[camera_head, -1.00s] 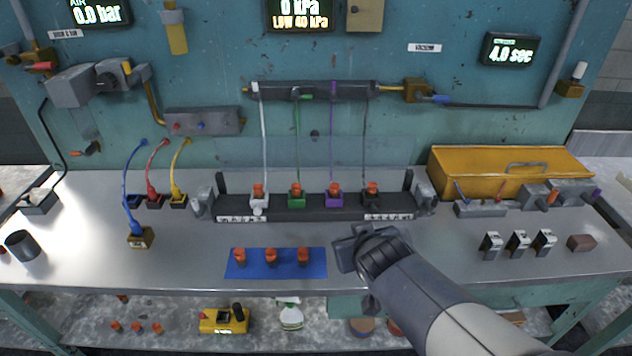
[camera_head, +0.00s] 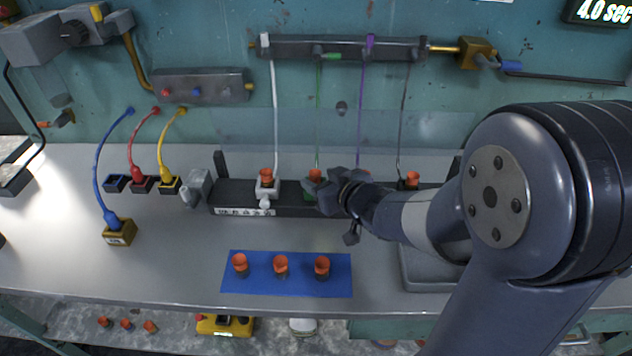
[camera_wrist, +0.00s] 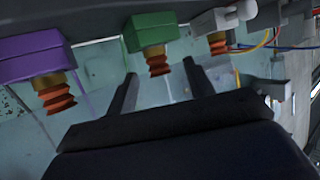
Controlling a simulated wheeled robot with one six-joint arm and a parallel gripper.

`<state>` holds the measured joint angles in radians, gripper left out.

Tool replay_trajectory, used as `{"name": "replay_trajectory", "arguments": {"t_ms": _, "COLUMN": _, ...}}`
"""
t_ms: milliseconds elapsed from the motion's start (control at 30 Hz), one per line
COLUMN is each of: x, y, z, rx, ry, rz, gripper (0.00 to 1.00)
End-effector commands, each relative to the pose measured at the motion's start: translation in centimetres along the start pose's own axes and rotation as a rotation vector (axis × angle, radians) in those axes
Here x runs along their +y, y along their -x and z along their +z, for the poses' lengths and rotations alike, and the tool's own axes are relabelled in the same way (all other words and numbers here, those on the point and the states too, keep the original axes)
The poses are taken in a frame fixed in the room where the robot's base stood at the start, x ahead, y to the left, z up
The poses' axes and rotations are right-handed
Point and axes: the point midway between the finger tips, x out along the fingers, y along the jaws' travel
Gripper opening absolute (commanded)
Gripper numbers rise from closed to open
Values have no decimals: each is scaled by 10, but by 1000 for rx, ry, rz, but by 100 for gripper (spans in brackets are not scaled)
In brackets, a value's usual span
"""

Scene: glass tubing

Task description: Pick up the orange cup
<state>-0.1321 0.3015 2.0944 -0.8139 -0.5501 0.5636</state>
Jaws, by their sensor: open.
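Several orange cups with ribbed sides are in view. In the head view, one sits on the white holder (camera_head: 267,176), one on the green holder (camera_head: 316,176) and one at the dark holder (camera_head: 411,180), all along the black rack. Three more orange cups (camera_head: 281,265) stand in a row on the blue mat (camera_head: 287,287). My gripper (camera_head: 330,192) is at the rack, in front of the green holder. In the wrist view, the green holder's orange cup (camera_wrist: 156,62) appears between my open, empty fingers (camera_wrist: 160,85). The purple holder's cup (camera_wrist: 55,94) is left of them. I cannot tell whether anything touches.
White, green, purple and dark tubes run from the rack to a manifold bar (camera_head: 340,48) on the teal panel. A brass block (camera_head: 119,232) with a blue cable stands at left. My arm covers the right of the bench. Bench between mat and rack is clear.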

Motion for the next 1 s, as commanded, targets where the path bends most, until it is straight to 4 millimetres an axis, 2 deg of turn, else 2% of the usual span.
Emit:
{"name": "replay_trajectory", "arguments": {"t_ms": 167, "x": 0, "y": -12, "z": 1, "rx": 0, "ry": 0, "rz": 0, "gripper": 50}}
{"name": "replay_trajectory", "arguments": {"t_ms": 500, "x": 2, "y": -52, "z": 3, "rx": -1, "ry": 0, "rz": 1, "gripper": 50}}
{"name": "replay_trajectory", "arguments": {"t_ms": 800, "x": 2, "y": -55, "z": 3, "rx": 0, "ry": 0, "rz": 2, "gripper": 50}}
{"name": "replay_trajectory", "arguments": {"t_ms": 1000, "x": 2, "y": -55, "z": 3, "rx": 0, "ry": 0, "rz": 2, "gripper": 34}}
